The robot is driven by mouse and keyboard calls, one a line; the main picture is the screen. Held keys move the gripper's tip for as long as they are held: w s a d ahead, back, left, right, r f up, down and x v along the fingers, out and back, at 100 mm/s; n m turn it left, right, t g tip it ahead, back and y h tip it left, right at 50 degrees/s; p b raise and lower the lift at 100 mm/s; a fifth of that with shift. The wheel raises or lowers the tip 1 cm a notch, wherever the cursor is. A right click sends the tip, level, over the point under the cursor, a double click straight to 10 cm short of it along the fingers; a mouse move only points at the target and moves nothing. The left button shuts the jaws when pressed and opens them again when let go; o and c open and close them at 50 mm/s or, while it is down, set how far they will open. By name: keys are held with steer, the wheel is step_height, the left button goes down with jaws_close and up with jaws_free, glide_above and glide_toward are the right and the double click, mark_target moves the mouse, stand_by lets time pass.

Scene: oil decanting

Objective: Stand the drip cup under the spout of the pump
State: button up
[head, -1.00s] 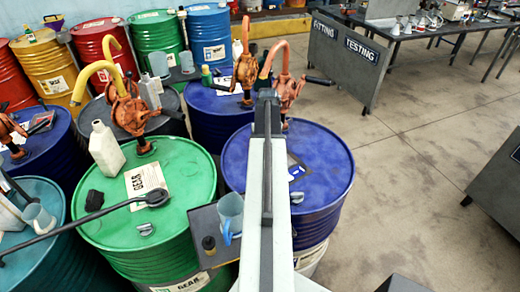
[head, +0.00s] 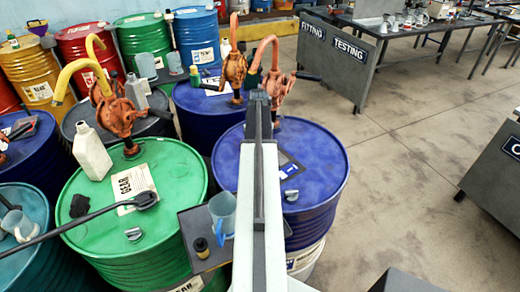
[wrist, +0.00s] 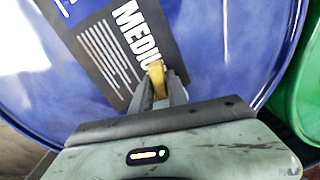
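A light-blue cup with a handle (head: 222,213) stands on a dark ledge between the green and blue drums; I cannot tell whether it is the drip cup. A rust-orange pump (head: 276,88) with a curved spout stands at the back of the blue drum (head: 320,172). My arm hides part of this drum. In the wrist view, my gripper (wrist: 158,86) is over the blue drum top. Its fingers close around a small yellow piece (wrist: 156,77). What that piece belongs to is unclear.
A green drum (head: 180,172) at left carries a white can (head: 91,152) and a long dark tool (head: 100,212). More orange pumps (head: 120,115) stand behind. A label (wrist: 122,42) reading "MEDIU" lies on the blue drum. The floor at right (head: 400,180) is open, before grey benches.

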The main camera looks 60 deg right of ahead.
steer(key=shift+o, duration=1.2)
steer(key=shift+r, duration=0.15)
step_height(320, 180, up, 12)
steer(key=p, duration=1.2)
steer(key=shift+s, duration=0.1)
